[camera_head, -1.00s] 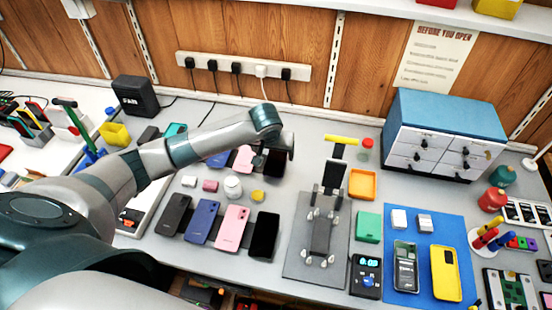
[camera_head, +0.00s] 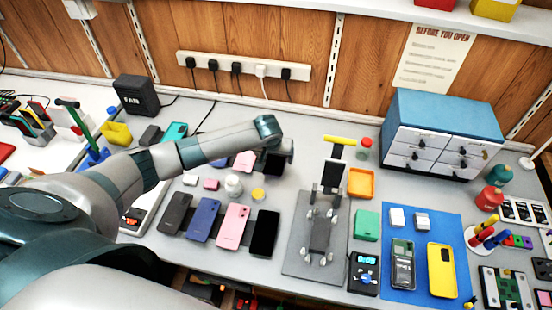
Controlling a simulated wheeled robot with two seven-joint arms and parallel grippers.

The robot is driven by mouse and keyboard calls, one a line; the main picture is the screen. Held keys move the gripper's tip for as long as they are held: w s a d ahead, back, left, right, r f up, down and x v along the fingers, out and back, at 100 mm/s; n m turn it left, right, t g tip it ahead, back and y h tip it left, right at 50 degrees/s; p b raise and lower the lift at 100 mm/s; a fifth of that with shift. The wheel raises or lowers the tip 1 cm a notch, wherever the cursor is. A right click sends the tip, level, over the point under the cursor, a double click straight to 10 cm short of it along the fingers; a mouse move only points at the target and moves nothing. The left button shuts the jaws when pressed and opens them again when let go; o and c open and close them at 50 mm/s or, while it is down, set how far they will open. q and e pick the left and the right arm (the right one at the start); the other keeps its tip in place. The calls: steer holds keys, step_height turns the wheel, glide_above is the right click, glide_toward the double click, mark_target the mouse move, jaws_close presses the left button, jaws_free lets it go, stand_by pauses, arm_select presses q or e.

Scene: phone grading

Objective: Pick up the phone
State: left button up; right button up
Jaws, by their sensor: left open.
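Several phones lie in two rows on the grey table. The front row holds a dark grey phone (camera_head: 175,212), a blue phone (camera_head: 204,219), a pink phone (camera_head: 233,226) and a black phone (camera_head: 264,233). The back row is partly covered by my left arm; a second pink phone (camera_head: 244,161) and a second blue phone show only in part below it. My left gripper (camera_head: 281,159) is open, over a dark phone at the right end of the back row. Its fingertips are hard to make out, and I cannot tell whether they touch that phone. My right gripper is out of view.
White jars (camera_head: 234,185) and small blocks stand between the rows. A grey plate with a clamp fixture (camera_head: 310,262) lies to the right, then an orange tray (camera_head: 362,184) and a blue mat (camera_head: 427,292) with phone parts. A blue-topped drawer cabinet (camera_head: 445,112) stands behind.

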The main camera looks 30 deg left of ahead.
mark_target(275, 161)
arm_select(q)
steer(key=shift+p+x, duration=0.5)
steer(key=shift+x, duration=1.3)
steer(key=shift+a, duration=0.15)
steer(key=c, duration=1.3)
step_height(275, 161, up, 10)
steer(key=b, duration=0.3)
